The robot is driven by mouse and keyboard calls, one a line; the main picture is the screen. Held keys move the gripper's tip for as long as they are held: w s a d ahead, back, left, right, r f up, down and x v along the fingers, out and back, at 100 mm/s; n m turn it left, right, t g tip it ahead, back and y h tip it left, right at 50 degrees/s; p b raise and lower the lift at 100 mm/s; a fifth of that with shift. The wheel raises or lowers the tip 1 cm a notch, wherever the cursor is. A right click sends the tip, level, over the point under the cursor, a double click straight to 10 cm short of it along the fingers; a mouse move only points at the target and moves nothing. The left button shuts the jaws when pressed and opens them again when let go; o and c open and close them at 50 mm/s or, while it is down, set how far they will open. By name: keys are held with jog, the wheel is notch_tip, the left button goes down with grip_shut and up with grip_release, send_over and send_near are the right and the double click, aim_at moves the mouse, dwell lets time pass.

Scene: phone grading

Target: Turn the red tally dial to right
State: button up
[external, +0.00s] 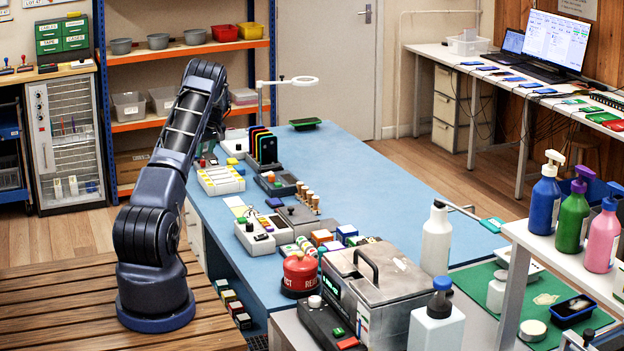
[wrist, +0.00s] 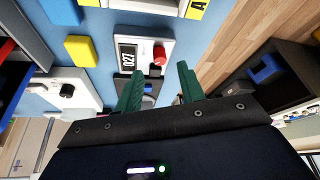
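The red tally dial (wrist: 159,56) is a small red knob on a pale counter box (wrist: 141,30) in the wrist view. A dark display (wrist: 127,57) with white digits sits beside it on the box. My gripper (wrist: 160,68) has two green fingers, spread apart with nothing held between them. The fingertips point toward the dial, which shows in the gap between them; I see no contact. In the external view my forearm bends down at the table's far left edge, and my gripper is mostly hidden there. I cannot make out the dial surely in that view.
A yellow block (wrist: 80,50) and a white box with a knob (wrist: 68,90) lie left of the counter in the wrist view. A dark case (wrist: 270,72) stands right. In the external view, several devices crowd the blue table (external: 372,185); its far right part is clear.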

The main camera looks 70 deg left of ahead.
aim_at(204, 161)
jog(key=shift+x, duration=2.15)
grip_shut()
